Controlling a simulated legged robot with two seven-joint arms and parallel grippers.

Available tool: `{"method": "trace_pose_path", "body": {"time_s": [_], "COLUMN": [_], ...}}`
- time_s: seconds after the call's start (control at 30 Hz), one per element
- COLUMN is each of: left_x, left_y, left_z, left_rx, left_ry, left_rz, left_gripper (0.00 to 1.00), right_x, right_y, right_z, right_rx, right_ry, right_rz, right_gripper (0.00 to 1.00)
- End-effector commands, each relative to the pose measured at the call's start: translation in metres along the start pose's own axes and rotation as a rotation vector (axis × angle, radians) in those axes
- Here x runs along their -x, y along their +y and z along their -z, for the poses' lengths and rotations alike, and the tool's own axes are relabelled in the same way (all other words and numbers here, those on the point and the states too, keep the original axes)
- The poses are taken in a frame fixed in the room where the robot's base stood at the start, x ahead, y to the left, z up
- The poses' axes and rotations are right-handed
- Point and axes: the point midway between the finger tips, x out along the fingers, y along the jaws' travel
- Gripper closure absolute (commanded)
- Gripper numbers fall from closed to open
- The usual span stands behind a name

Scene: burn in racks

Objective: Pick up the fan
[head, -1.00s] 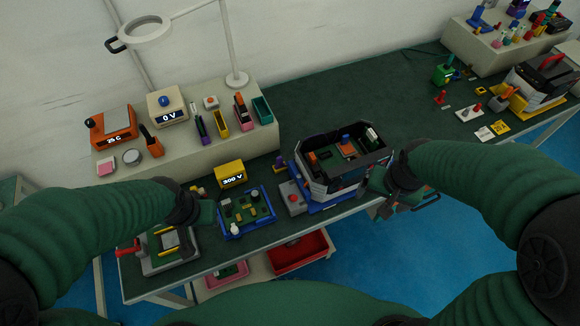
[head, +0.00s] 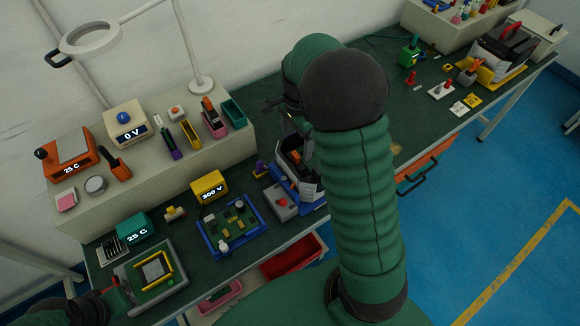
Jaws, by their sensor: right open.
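I cannot make out a fan with certainty in the head view. An open grey-and-black box (head: 308,180) with parts inside stands on the green bench, mostly hidden behind my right arm. My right gripper (head: 279,113) is above the back of this box, partly covered by its own arm; its dark fingers look apart, with nothing seen between them. My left gripper (head: 118,291) is at the lower left, beside a grey fixture (head: 176,284) with a yellow frame; its jaws are too dark to read.
A blue tray with a green board (head: 231,229) and a yellow 300 V meter (head: 209,186) sit left of the box. A cream shelf (head: 228,143) with instruments runs behind. The bench behind the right arm carries several small tools.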

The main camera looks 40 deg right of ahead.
Motion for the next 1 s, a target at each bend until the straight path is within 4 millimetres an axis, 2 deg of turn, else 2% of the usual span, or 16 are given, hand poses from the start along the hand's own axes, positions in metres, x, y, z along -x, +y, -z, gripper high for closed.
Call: {"method": "trace_pose_path", "body": {"time_s": [0.03, 0.1, 0.37, 0.5, 0.6, 0.87, 1.0], "left_x": [0.0, -0.001, -0.001, -0.001, -0.001, -0.001, -0.001], "left_y": [0.0, 0.0, 0.0, 0.0, 0.0, 0.0, 0.0], "left_z": [0.0, 0.0, 0.0, 0.0, 0.0, 0.0, 0.0], "left_rx": [0.0, 0.0, 0.001, 0.001, 0.0, 0.001, 0.001], "left_ry": [0.0, 0.0, 0.0, 0.0, 0.0, 0.0, 0.0], "left_rz": [0.0, 0.0, 0.0, 0.0, 0.0, 0.0, 0.0], "left_gripper": [0.64, 0.64, 0.64, 0.64, 0.64, 0.64, 0.64], "right_x": [-0.014, -0.031, -0.064, -0.092, -0.105, -0.109, -0.108], "right_y": [0.001, 0.001, 0.001, 0.001, 0.0, 0.0, 0.0], "right_z": [0.0, -0.001, -0.001, -0.001, -0.001, -0.001, -0.001], "right_rx": [0.001, 0.002, 0.003, 0.003, 0.003, 0.004, 0.004], "right_ry": [-0.001, -0.002, -0.002, -0.001, -0.001, 0.0, 0.0], "right_rz": [-0.006, -0.006, -0.003, -0.004, -0.002, 0.002, 0.002], "right_gripper": [0.15, 0.15, 0.15, 0.15, 0.15, 0.16, 0.34]}}
